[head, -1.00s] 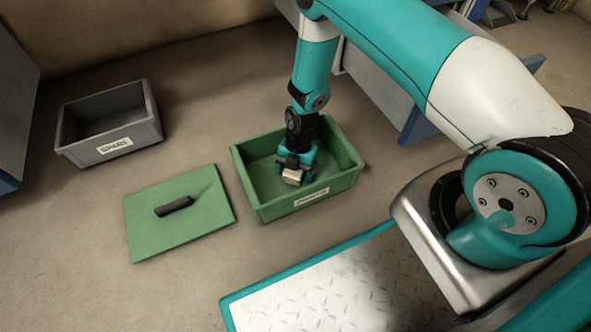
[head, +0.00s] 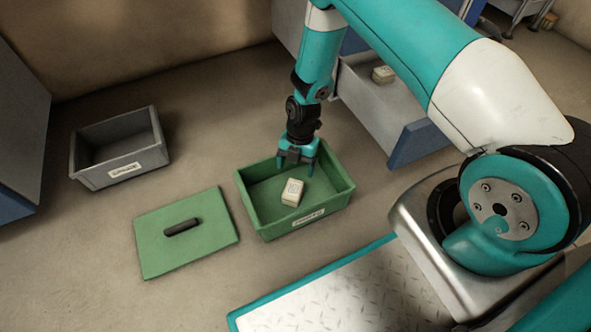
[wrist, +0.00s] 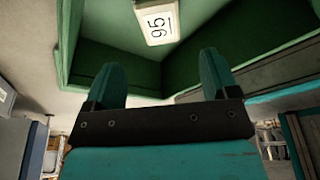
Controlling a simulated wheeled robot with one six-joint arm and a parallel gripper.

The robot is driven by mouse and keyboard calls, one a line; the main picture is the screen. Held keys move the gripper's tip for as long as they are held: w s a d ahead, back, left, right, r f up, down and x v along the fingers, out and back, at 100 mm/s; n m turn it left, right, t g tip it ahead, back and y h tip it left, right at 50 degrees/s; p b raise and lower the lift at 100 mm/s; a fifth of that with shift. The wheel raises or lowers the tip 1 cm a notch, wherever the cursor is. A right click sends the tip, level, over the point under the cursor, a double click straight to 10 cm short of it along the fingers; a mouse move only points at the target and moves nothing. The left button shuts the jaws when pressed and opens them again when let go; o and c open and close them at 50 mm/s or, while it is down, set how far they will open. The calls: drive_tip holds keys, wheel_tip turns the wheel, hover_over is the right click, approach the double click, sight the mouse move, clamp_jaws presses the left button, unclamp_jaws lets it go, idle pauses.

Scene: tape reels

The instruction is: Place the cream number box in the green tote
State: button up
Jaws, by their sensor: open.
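The cream number box (head: 292,192) lies inside the green tote (head: 259,217), on its floor toward the front. In the wrist view the box (wrist: 157,22) shows the number 95 on a white label, and the tote wall (wrist: 98,60) rises beside it. My gripper (head: 297,170) is open and empty, just above the tote's back part, behind and apart from the box. Its two fingers (wrist: 166,82) stand apart in the wrist view with nothing between them.
A green lid (head: 160,241) with a dark handle lies on the floor left of the tote. A grey bin (head: 94,179) stands farther back left. An open drawer (head: 412,146) at right holds another cream box (head: 383,74).

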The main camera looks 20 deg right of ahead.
drive_tip(key=s+a+r+m+t+y, duration=0.1)
drive_tip(key=a+r+m, duration=0.3)
drive_tip(key=r, duration=0.9)
drive_tip(key=a+r+m, duration=0.1)
drive_tip(key=r+m, duration=0.4)
drive_tip(key=r, duration=0.8)
drive_tip(key=s+a+r+m+t+y, duration=0.1)
drive_tip(key=s+r+m, duration=1)
drive_tip(key=s+r, duration=0.5)
drive_tip(key=s, duration=0.3)
drive_tip(key=shift+a+r, duration=0.2)
drive_tip(key=shift+r, duration=0.1)
